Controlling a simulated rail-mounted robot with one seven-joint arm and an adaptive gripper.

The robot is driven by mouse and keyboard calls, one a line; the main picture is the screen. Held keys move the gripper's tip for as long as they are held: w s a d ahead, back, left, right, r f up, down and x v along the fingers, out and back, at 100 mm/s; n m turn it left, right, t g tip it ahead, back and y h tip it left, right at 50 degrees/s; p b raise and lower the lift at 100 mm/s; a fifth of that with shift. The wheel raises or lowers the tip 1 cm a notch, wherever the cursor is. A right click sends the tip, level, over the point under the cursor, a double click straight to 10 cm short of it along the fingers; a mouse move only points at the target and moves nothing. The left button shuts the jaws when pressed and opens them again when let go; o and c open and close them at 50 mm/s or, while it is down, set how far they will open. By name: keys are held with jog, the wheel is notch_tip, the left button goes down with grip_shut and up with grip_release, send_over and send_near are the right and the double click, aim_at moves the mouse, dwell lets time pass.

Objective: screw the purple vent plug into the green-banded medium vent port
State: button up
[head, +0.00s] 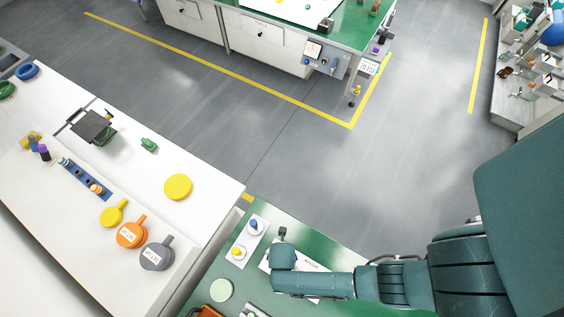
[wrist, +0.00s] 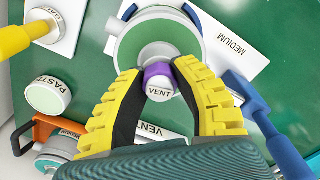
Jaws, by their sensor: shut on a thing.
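In the wrist view, the purple vent plug (wrist: 157,70) has a purple collar and a white end face marked VENT. My gripper (wrist: 159,76) has yellow ribbed fingers, shut on the plug from both sides. Just beyond the plug is a round fitting with a broad green band (wrist: 127,47) and a pale grey centre, beside a white plate marked MEDIUM (wrist: 228,46). The plug overlaps the lower part of this grey centre. I cannot tell whether it touches or has entered the port, as its far end is hidden. In the head view, my arm hides the gripper and plug.
A paste jar (wrist: 48,96) and a yellow handle (wrist: 22,38) are left of my fingers. A blue handle (wrist: 268,125) lies close on the right. An orange-framed item (wrist: 40,133) is lower left. In the head view, a white side bench (head: 215,185) adjoins the green table.

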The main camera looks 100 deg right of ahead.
jog(key=shift+m, duration=1.1)
jog(key=shift+m, duration=0.5)
jog(key=o, duration=1)
jog(key=shift+c, duration=0.2)
notch_tip(320, 180, up, 12)
